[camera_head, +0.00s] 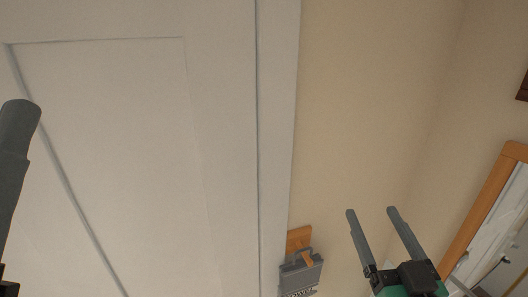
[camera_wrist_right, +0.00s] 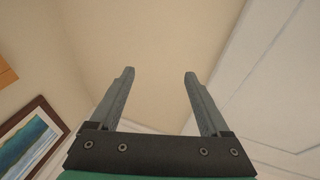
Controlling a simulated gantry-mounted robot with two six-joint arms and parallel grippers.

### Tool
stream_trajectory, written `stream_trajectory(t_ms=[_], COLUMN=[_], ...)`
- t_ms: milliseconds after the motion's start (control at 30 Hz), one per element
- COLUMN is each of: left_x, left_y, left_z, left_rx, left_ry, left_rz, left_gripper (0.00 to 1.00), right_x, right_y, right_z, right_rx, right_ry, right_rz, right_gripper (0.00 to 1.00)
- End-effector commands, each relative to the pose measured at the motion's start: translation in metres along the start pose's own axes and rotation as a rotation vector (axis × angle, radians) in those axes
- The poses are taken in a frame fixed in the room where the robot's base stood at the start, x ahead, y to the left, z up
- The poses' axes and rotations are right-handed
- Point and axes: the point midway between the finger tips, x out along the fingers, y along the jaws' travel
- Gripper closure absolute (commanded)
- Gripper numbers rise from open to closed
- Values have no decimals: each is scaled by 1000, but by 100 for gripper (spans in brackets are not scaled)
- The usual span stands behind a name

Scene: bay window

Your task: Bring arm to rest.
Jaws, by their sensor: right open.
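My right gripper (camera_head: 371,210) is at the lower right of the head view, with two grey fingers pointing up. They stand apart, with nothing between them. In the right wrist view the same gripper (camera_wrist_right: 160,73) is also open and empty, pointing toward a bare beige surface. One grey finger of my left gripper (camera_head: 16,135) shows at the left edge of the head view. Its other finger is out of frame, so its opening does not show.
A white panelled door (camera_head: 120,130) fills the left. A grey case (camera_head: 301,277) with partly cut-off lettering hangs by an orange wooden mount (camera_head: 299,236), left of my right gripper. A wood-framed window (camera_head: 488,205) is at right. The right wrist view shows a framed picture (camera_wrist_right: 30,140).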

Motion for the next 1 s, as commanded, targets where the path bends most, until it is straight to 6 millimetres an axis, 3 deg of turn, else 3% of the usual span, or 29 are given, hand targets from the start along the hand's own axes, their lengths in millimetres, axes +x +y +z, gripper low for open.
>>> stream_trajectory(t_ms=[33, 100, 200, 300, 400, 500, 1000], left_x=[6, 10, 12, 12, 11, 11, 12], left_y=[0, 0, 0, 0, 0, 0, 0], left_z=[-6, -9, -11, -11, -10, -10, -10], left_rx=[0, 0, 0, 0, 0, 0, 0], left_ry=[0, 0, 0, 0, 0, 0, 0], left_rz=[0, 0, 0, 0, 0, 0, 0], left_gripper=[50, 50, 50, 50, 50, 50, 50], right_x=[-1, -10, -33, -60, -82, -89, -87], right_y=[-5, -9, -13, -12, -11, -10, -10], right_z=[-53, -113, -185, -230, -250, -255, -253], right_rx=[5, 12, 24, 33, 39, 46, 51], right_ry=[97, 222, 388, 515, 589, 613, 609], right_rz=[-9, -18, -27, -29, -28, -30, -31], right_gripper=[20, 20, 20, 20, 20, 20, 20])
